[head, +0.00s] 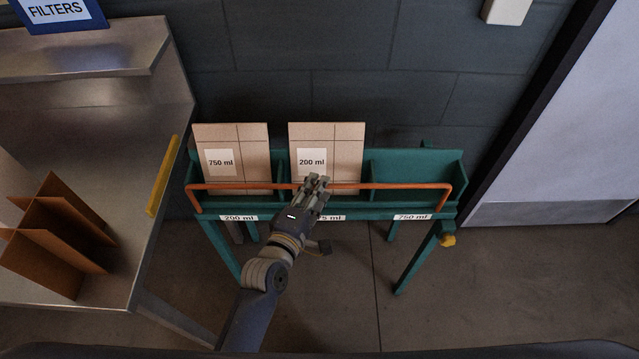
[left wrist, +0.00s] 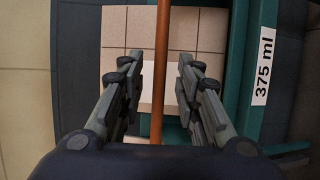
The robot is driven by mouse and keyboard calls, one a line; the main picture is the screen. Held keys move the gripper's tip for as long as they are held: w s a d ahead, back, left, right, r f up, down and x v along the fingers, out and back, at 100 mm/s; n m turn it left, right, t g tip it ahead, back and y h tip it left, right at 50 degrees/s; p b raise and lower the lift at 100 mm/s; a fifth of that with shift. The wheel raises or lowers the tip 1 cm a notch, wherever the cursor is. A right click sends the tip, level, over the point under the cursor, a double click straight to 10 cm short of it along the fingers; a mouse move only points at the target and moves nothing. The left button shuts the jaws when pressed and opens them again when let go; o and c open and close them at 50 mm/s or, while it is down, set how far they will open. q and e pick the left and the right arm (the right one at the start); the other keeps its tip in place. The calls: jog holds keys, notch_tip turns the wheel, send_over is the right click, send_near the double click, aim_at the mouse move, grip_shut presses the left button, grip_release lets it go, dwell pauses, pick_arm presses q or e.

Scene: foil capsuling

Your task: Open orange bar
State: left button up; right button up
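The orange bar (head: 400,186) runs across the front of a green rack (head: 415,165), in front of its compartments. My left gripper (head: 316,183) is at the bar near its middle. In the left wrist view the bar (left wrist: 173,50) passes between the two fingers of the left gripper (left wrist: 157,80). The fingers are apart, with a gap visible on both sides of the bar. The gripper hides a short piece of the bar in the head view. My right gripper is not in view.
Cardboard packs marked 750 ml (head: 232,150) and 200 ml (head: 340,150) stand in the left and middle compartments; the right one is empty. A metal counter (head: 110,120) with a brown divider (head: 60,220) stands left. A pale door (head: 575,130) is right.

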pick_arm(q)
jog(key=shift+x, duration=1.05)
grip_shut()
